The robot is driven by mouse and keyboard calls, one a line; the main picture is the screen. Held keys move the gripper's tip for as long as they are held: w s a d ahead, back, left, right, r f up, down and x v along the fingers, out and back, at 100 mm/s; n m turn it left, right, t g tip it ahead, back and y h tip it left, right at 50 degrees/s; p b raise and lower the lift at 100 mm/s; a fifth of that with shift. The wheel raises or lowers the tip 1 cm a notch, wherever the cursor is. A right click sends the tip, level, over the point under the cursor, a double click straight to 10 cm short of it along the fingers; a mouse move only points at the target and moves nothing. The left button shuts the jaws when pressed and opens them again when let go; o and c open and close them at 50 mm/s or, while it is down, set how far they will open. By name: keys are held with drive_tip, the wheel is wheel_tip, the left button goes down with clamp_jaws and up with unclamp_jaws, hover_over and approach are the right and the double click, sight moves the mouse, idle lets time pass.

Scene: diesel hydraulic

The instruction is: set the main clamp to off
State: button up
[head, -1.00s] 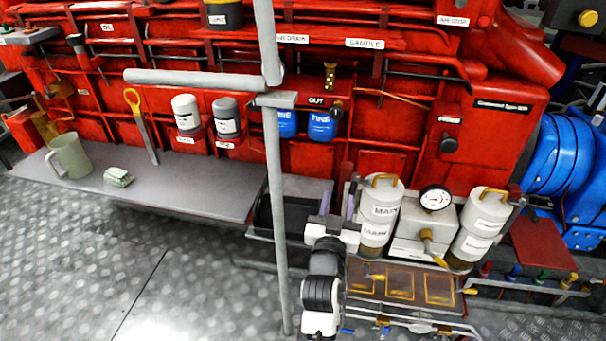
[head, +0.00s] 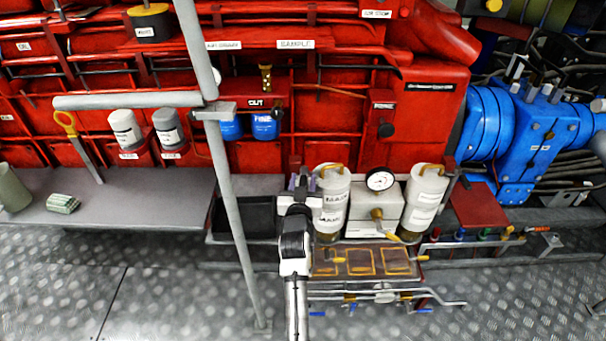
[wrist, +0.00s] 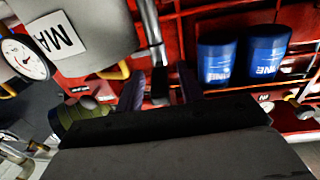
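The main filter canister, a cream cylinder with MAIN labels (head: 333,200), stands left of the gauge box. In the wrist view it fills the upper left (wrist: 75,35). My gripper (head: 303,183) is at the canister's left side. In the wrist view my gripper (wrist: 160,88) has its two purplish fingers apart, one on each side of the lever, with a gap showing. The lever's lower end is hidden by my gripper, and I cannot tell whether a finger touches it.
A second canister (head: 424,200) stands right of the gauge box (head: 374,209). A grey post (head: 233,220) rises left of my arm. Blue filters (head: 264,127) hang behind. A black tray (head: 230,217) lies left of my gripper.

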drive_tip(key=shift+w, duration=0.85)
clamp_jaws()
